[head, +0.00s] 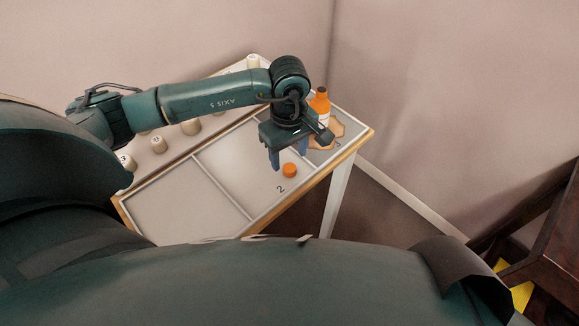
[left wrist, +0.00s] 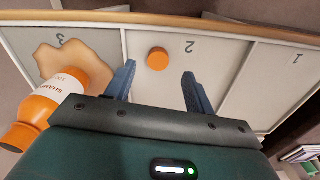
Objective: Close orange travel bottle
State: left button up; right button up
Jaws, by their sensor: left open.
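The orange travel bottle (head: 323,106) stands upright with a white label on a tan irregular patch (head: 331,140) in compartment 3. In the left wrist view the bottle (left wrist: 40,110) shows at the lower left, partly cut off by my gripper body. The round orange cap (head: 289,170) lies apart from the bottle in compartment 2. My left gripper (head: 289,160) is open and empty, fingers pointing down above the cap. In the left wrist view the cap (left wrist: 157,59) shows beyond and between the gripper's two blue fingertips (left wrist: 158,72). My right gripper is not in view.
The white table (head: 232,207) has a wooden edge and thin dividers between numbered compartments. Several cream knobs or jars (head: 158,145) line its back. Compartment 1 looks empty. Walls stand close behind and at the right; dark wooden furniture (head: 545,245) is at the far right.

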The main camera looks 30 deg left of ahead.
pick_arm(q)
notch_tip(320, 180, down, 4)
jog(key=shift+w+f, duration=0.1)
jog(key=shift+w, duration=0.05)
dwell(0.3)
jog(key=c, duration=1)
notch_tip(320, 180, up, 10)
jog(key=shift+r, duration=0.1)
jog(key=shift+c, duration=0.2)
